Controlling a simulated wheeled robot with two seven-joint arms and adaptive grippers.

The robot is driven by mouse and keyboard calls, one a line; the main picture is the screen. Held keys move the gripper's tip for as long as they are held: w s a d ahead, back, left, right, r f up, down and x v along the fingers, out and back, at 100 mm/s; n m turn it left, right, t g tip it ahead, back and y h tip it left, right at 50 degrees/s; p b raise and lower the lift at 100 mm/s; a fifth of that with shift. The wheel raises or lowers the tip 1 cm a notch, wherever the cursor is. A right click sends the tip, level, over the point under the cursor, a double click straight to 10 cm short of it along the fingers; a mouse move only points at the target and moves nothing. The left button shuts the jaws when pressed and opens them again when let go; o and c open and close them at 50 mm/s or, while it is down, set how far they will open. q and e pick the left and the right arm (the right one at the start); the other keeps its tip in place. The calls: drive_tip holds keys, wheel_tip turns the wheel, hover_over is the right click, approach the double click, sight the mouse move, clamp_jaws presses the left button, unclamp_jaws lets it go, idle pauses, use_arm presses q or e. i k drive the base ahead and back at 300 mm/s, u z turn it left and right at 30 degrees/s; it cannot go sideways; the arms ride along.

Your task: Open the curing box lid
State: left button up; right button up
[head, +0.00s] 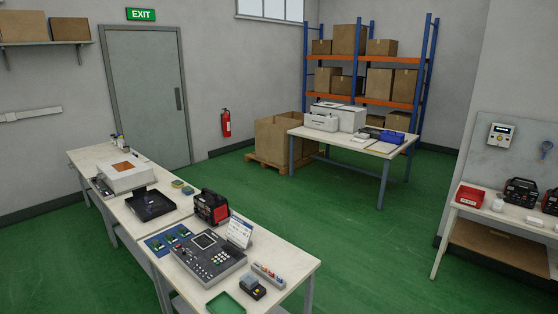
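A white box with an orange window in its top (125,174) sits on the far part of the long workbench at the left; it looks like the curing box. Its top appears to lie flat and closed, though it is small in this view and the lid edge is hard to make out. Neither of my grippers is in view.
The long workbench (186,205) also holds a black tray (150,205), a red-and-black case (211,207) and a control panel (208,257). A second table (345,143) stands at the back. The green floor (345,235) between the benches is clear.

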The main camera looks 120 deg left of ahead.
sight(121, 177)
drive_tip(key=u, duration=5.1)
drive_tip(key=k, duration=0.3)
drive_tip(key=u, duration=0.25)
drive_tip(key=i, duration=2.2)
drive_tip(key=u, duration=0.2)
drive_tip(key=i, duration=3.65)
drive_tip(key=z, duration=0.15)
